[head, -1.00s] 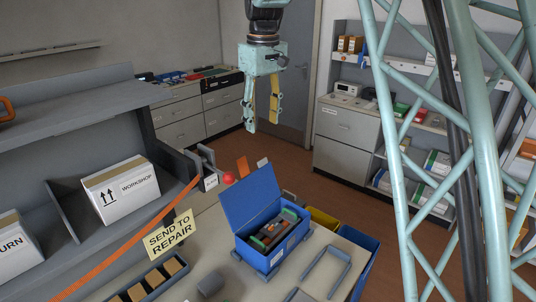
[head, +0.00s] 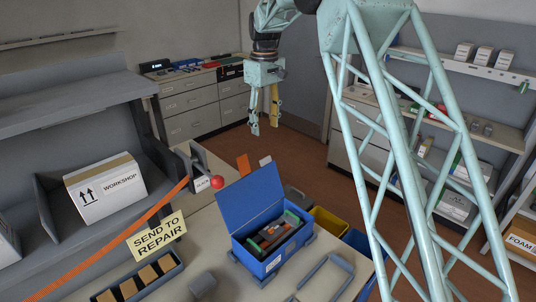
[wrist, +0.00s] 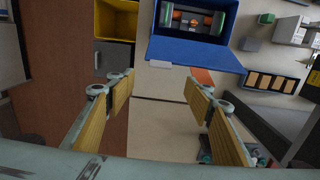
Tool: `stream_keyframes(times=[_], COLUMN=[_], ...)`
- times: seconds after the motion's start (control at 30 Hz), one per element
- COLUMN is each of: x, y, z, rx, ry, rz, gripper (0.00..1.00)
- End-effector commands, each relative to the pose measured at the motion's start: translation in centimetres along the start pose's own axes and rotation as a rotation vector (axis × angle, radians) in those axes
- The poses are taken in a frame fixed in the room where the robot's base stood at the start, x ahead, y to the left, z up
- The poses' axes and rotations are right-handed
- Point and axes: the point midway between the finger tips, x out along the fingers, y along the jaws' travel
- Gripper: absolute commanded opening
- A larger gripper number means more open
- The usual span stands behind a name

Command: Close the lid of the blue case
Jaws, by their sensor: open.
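The blue case (head: 262,268) stands on the light table, with a dark cartridge with green and orange parts (head: 275,236) inside. Its lid (head: 251,196) stands raised at the back, tilted away from the opening. In the wrist view the lid (wrist: 195,53) shows as a flat blue panel beyond the fingers, with the cartridge (wrist: 193,20) in the case above it. My gripper (head: 264,126) hangs in the air above and behind the case, fingers pointing down, apart from the lid. In the wrist view my gripper (wrist: 160,90) is open with nothing between its yellow-padded fingers.
A red ball (head: 216,182) and an orange strip (head: 243,166) are near the lid. A yellow bin (head: 329,224) and blue bin (head: 357,242) stand beside the table. A SEND TO REPAIR sign (head: 157,238) and a tray of blocks (head: 140,281) are at left.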

Motion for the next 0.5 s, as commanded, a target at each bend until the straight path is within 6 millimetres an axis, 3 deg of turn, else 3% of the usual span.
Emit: stream_keyframes(times=[0.5], x=[0.46], y=[-0.02], z=[0.04], rx=[0.000], ry=[-0.001], rz=[0.000], gripper=[0.48])
